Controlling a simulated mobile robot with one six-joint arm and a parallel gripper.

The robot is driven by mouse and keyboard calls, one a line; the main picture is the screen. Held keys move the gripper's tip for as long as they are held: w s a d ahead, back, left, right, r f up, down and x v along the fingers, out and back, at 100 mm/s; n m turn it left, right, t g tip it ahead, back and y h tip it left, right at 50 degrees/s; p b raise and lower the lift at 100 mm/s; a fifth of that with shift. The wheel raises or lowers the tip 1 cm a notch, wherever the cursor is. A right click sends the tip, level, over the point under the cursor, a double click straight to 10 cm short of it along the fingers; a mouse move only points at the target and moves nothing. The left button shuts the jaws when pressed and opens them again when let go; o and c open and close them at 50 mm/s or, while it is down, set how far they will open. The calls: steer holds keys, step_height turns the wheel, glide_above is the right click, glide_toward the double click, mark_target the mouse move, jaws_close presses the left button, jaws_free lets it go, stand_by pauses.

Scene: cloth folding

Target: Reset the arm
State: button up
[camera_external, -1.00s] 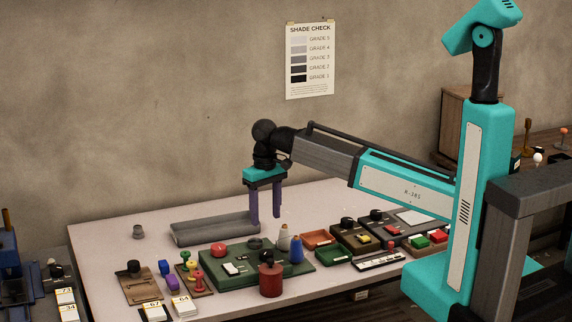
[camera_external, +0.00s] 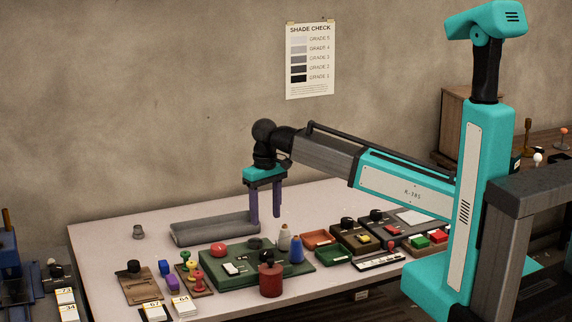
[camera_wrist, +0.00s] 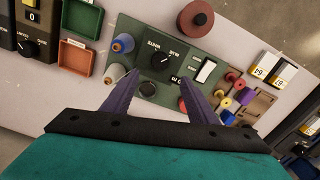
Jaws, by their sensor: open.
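My gripper (camera_external: 265,203) is open and empty, pointing down over the table, its two purple fingers apart. The cloth does not show there. My arm stretches left from the teal column across the table.
The table (camera_external: 110,235) holds spools, a red cylinder (camera_external: 271,281), orange (camera_external: 318,239) and green (camera_external: 334,256) trays, and switch boxes at the right. Number cards (camera_external: 181,306) lie at the front left. A shade chart (camera_external: 310,60) hangs on the wall. The table's back left is mostly clear.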

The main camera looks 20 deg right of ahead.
steer(key=p, duration=0.2)
glide_above(266, 251)
steer(key=shift+s+f, duration=0.2)
steer(key=shift+f, duration=3.75)
steer(key=shift+r+b, duration=0.1)
steer(key=shift+b, duration=0.2)
steer(key=shift+r+b, duration=0.85)
steer(key=shift+r, duration=3.6)
steer(key=shift+f+p, duration=1.45)
steer(key=shift+f, duration=5.4)
steer(key=shift+n, duration=1.5)
